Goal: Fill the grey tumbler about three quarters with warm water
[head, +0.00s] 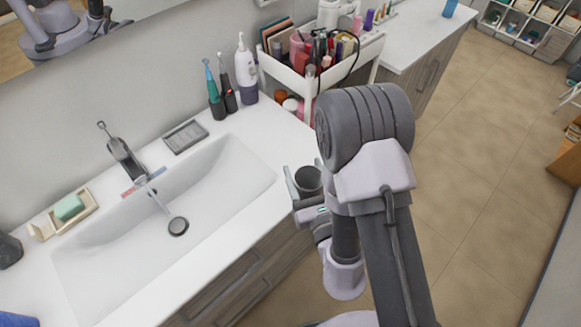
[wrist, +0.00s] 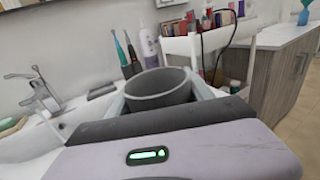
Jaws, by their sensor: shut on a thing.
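My gripper (head: 306,183) is shut on the grey tumbler (head: 309,178) and holds it upright by the counter's right front edge, right of the basin. In the wrist view the tumbler (wrist: 158,90) sits between my two fingers, its open mouth showing. I see no water in it, but its bottom is hidden. The dark grey tap (head: 124,158) stands behind the white basin (head: 235,165), with a red and blue mark beside its base. A thin stream of water (head: 159,202) seems to fall from the spout towards the dark drain (head: 178,226). The tumbler is well apart from the stream.
A soap dish with green soap (head: 68,206) stands left of the tap. A grey tray (head: 185,136), electric toothbrushes (head: 214,95) and a white bottle (head: 245,68) line the back. A white cart (head: 290,78) full of cosmetics stands behind my arm. Space above the basin is clear.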

